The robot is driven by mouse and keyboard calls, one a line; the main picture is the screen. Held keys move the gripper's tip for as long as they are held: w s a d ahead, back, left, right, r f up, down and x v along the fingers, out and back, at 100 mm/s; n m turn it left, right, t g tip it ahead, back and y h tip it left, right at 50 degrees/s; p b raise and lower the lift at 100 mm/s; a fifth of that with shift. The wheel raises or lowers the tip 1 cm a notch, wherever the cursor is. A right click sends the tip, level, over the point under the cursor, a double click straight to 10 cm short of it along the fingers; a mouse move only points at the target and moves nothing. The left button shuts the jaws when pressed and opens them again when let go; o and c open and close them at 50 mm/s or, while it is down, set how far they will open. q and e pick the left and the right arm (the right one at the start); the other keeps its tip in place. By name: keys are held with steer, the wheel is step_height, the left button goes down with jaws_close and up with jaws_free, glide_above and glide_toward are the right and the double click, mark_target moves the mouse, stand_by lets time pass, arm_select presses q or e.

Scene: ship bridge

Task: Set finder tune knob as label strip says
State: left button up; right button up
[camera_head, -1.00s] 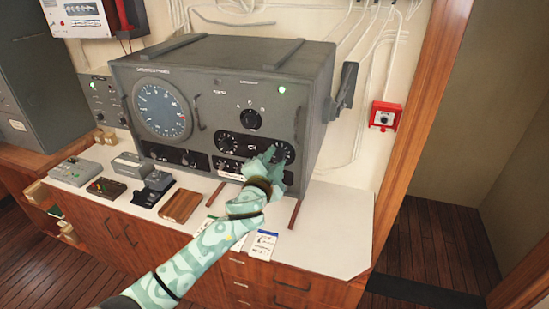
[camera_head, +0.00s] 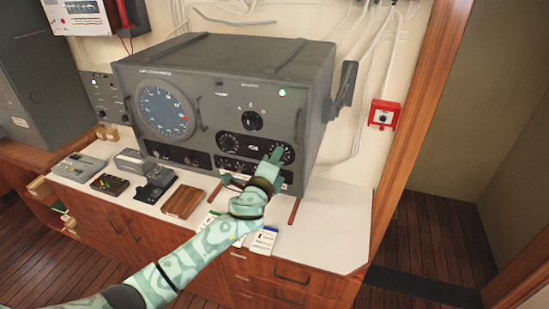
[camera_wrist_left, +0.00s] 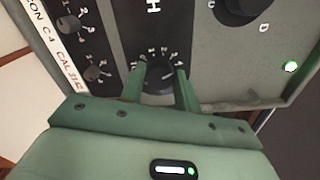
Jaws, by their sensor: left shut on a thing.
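The grey finder set (camera_head: 220,100) stands on the white counter, with a large round dial (camera_head: 165,110) at its left and several black knobs at its right. My left gripper (camera_head: 275,158) is at the right knob of the upper black panel. In the left wrist view, my left gripper (camera_wrist_left: 161,88) has one finger on each side of a black knob (camera_wrist_left: 158,78) with a white scale around it. It is shut on that knob. My right gripper is out of view.
Small boxes and a brown wooden block (camera_head: 182,202) lie on the counter (camera_head: 325,225) in front of the set. White cards (camera_head: 263,241) lie at the front edge. A red box (camera_head: 384,114) is on the wall. The counter's right part is clear.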

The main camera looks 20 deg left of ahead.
arm_select(q)
steer(key=shift+f+m, duration=0.1)
steer(key=shift+m, duration=1)
steer(key=shift+p, duration=0.3)
steer(key=o, duration=1)
steer(key=shift+c, duration=0.2)
steer(key=shift+d, duration=0.1)
steer(key=s+b, duration=0.2)
steer(key=s, duration=1.4)
steer(key=shift+s+a, duration=0.2)
steer(key=shift+a, duration=0.1)
